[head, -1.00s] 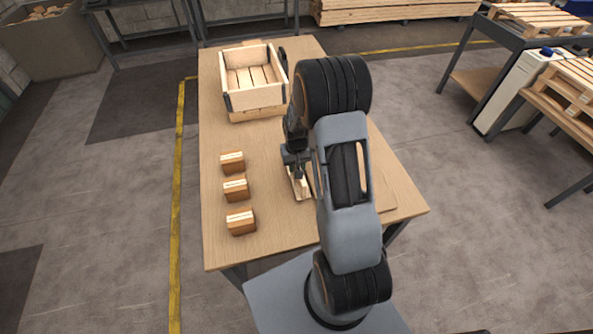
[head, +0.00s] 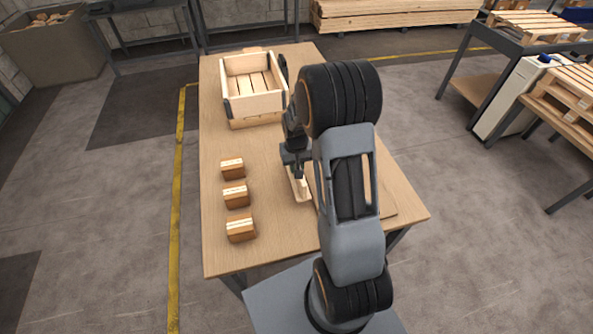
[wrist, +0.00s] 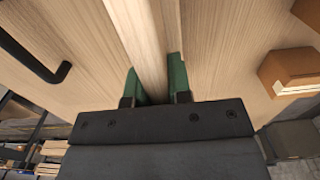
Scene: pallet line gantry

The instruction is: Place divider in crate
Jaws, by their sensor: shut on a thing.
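The divider (head: 302,188) is a pale wooden strip low over the right-middle of the table, partly hidden by my arm. In the wrist view the divider (wrist: 148,45) runs between the green fingertips. My gripper (head: 297,165) is shut on it; the fingers also show in the wrist view (wrist: 154,85). I cannot tell whether the divider touches the table. The open-topped slatted wooden crate (head: 255,105) stands at the far end of the table, away from the gripper.
A block (wrist: 285,75) and a black handle (wrist: 35,58) show in the wrist view. The table between blocks and crate is clear.

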